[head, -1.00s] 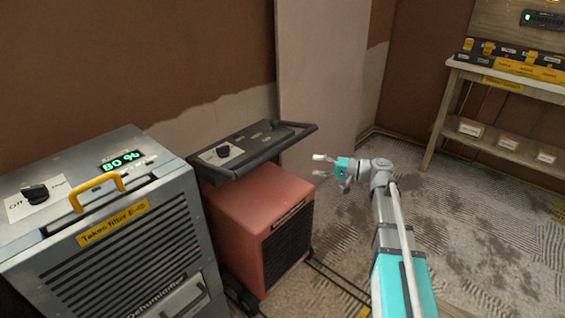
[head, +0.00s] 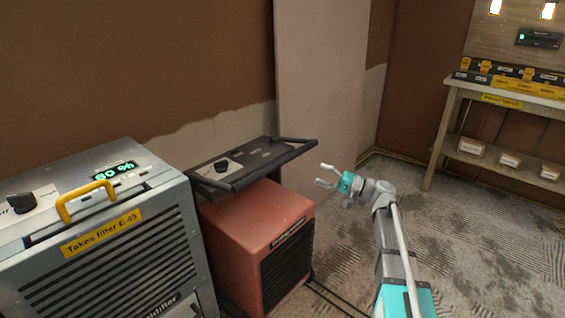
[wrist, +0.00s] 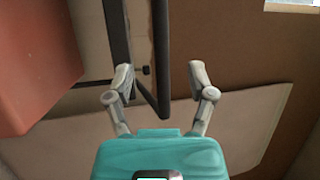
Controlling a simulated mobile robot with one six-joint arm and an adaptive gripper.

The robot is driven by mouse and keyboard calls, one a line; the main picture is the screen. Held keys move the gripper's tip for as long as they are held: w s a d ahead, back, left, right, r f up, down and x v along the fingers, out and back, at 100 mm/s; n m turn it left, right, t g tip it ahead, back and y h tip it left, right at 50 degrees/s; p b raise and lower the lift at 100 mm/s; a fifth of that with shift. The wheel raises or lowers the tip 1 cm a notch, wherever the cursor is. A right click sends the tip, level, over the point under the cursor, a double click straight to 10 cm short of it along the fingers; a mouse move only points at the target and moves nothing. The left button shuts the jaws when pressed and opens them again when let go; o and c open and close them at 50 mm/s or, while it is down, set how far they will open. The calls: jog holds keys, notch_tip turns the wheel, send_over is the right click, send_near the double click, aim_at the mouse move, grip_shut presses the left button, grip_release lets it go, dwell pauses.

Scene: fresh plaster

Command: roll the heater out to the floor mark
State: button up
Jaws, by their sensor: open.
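The heater (head: 262,232) is a red box with a dark grille on its front right side, standing on the floor by the wall. A dark control panel (head: 240,163) with a black knob sits above it, with a black bar handle (head: 297,141) at its right end. My gripper (head: 325,176) is open and empty, just right of the handle in the head view. In the wrist view the open fingers (wrist: 158,82) stand either side of the black bar (wrist: 163,60); I cannot tell whether they touch it. The heater's red side (wrist: 35,60) is at the left there. I cannot make out a floor mark.
A grey dehumidifier (head: 110,250) with a yellow handle stands close at the heater's left. A wooden bench (head: 455,95) with labelled boxes is at the right. A pale board (head: 318,80) leans on the wall behind. Patterned floor (head: 470,230) is open at the right.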

aim_at(283, 161)
jog(key=p+x, duration=0.2)
jog(key=x, duration=1.1)
jog(key=shift+w+a, duration=0.1)
jog(key=shift+a, duration=0.1)
grip_shut()
